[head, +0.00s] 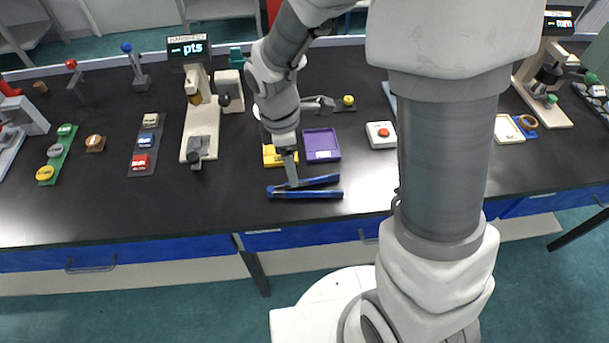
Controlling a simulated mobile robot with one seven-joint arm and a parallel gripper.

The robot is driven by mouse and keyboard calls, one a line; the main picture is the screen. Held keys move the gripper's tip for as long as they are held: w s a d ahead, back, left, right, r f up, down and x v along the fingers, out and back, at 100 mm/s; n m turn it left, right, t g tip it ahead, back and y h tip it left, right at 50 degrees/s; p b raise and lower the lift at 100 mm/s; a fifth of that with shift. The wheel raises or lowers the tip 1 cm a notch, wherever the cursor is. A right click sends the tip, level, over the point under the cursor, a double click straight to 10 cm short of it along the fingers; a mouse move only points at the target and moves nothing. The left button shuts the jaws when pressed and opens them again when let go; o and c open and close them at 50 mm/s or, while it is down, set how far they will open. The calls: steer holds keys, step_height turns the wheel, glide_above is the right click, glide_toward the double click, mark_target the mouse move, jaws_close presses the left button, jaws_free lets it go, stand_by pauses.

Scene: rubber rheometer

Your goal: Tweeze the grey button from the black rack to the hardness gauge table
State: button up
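The black rack (136,168) lies left of centre. It bears a cream-topped piece (151,120), a blue piece (148,138) and a red piece (140,161); I cannot make out a clearly grey button. The hardness gauge (200,118) stands right of the rack with its display reading "pts". A small grey part, perhaps its table (198,145), sits near the front of its base. My gripper (291,182) points down at blue tweezers (318,194) near the bench front. The tweezers are spread, opening rightward. The fingers are too small to show whether they grip them.
A yellow tray (271,157) is partly behind my gripper, beside a purple tray (321,144). A white box with a red button (381,134) is further right. A green rack (57,155) stands left. Dark bench (230,195) between the gauge and tweezers is clear.

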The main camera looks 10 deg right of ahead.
stand_by(0.4)
steer(key=f+b, duration=0.2)
steer(key=f, duration=0.1)
steer(key=f+b, duration=0.2)
steer(key=f, duration=0.1)
steer(key=f+b, duration=0.3)
steer(key=shift+d, duration=0.4)
steer(key=shift+c, duration=0.3)
steer(key=c, duration=0.6)
step_height(320, 180, up, 12)
steer(key=p, duration=1)
steer(key=shift+c, duration=0.2)
